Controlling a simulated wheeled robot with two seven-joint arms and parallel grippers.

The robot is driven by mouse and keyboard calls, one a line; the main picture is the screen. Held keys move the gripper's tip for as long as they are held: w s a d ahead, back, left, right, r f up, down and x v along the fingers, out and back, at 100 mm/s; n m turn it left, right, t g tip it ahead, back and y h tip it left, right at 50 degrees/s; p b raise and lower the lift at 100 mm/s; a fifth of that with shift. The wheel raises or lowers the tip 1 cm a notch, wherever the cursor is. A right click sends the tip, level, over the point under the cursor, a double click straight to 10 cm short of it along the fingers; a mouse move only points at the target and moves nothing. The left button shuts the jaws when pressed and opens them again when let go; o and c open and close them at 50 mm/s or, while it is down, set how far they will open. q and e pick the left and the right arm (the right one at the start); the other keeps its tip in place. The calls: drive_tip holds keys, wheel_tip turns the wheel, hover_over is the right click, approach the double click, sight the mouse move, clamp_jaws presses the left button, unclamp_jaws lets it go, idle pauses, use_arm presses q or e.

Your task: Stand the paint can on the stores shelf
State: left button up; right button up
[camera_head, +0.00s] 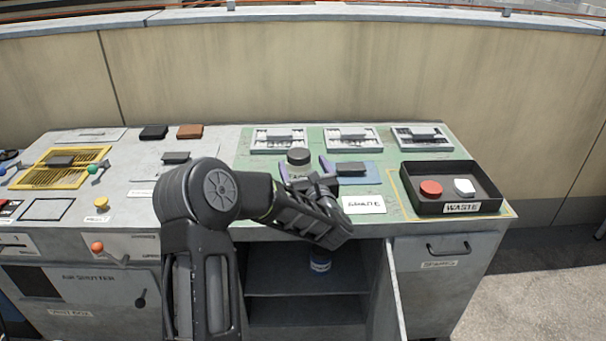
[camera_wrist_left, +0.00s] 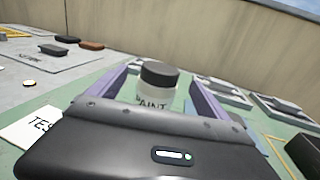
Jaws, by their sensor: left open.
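The paint can (camera_head: 298,167) is a pale can with a dark lid, upright on the green part of the bench. In the left wrist view the paint can (camera_wrist_left: 156,88) shows part of its label, reading "AINT". My left gripper (camera_head: 305,169) is open, with one purple finger on each side of the can; I cannot tell whether either touches it. The gripper body hides the can's lower part in the wrist view. An open cabinet with a shelf (camera_head: 290,281), which may be the stores shelf, is under the bench. My right gripper is not in view.
A blue-banded container (camera_head: 320,261) stands inside the cabinet, partly behind my left arm. The cabinet door (camera_head: 393,290) stands open on the right. A black waste tray (camera_head: 450,196) holds a red and a white item. Grey framed panels (camera_head: 279,138) line the bench's back.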

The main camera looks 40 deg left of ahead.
sight(296, 152)
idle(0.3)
use_arm(q)
drive_tip(key=shift+x, duration=0.8)
drive_tip(key=shift+w+a, duration=0.3)
drive_tip(key=shift+a, duration=0.1)
drive_tip(key=shift+f, duration=0.1)
drive_tip(key=shift+p+x, duration=0.5)
drive_tip(key=shift+x, duration=2.15)
drive_tip(key=shift+f, duration=0.15)
clamp_jaws()
